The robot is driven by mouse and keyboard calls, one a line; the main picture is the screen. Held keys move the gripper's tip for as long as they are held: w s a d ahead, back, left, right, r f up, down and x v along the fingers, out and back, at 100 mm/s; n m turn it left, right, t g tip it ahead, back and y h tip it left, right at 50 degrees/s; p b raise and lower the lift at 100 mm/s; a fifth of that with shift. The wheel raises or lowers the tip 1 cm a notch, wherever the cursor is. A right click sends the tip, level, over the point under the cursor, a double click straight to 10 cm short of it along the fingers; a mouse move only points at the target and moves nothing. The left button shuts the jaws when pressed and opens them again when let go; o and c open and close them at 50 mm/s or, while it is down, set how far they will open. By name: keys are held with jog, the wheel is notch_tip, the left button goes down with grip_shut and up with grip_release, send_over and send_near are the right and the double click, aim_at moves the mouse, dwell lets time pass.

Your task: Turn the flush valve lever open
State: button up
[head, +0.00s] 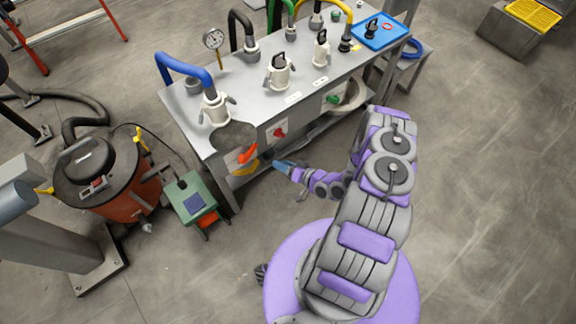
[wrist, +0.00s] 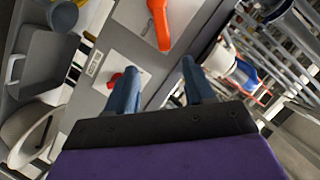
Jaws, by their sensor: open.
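An orange lever (head: 247,153) is mounted on a pale plate at the near left end of the bench's front. In the wrist view the orange lever (wrist: 161,24) lies ahead of my fingertips, its free end pointing toward the gap between them. I take it as the flush valve lever; no label is readable. My gripper (head: 283,165) is in front of the bench, right of the lever. In the wrist view my gripper (wrist: 158,67) has its two blue fingers apart with nothing held, and the lever is not between them. The lever's pivot is out of the wrist view.
A red valve handle (head: 279,132) sits right of the orange lever, with a green one (head: 333,99) further along. The metal bench (head: 190,112) carries hoses and pump heads. A green box (head: 190,192) and an orange drum (head: 120,195) stand left.

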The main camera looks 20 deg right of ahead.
jog(key=shift+v, duration=1)
jog(key=shift+d, duration=0.1)
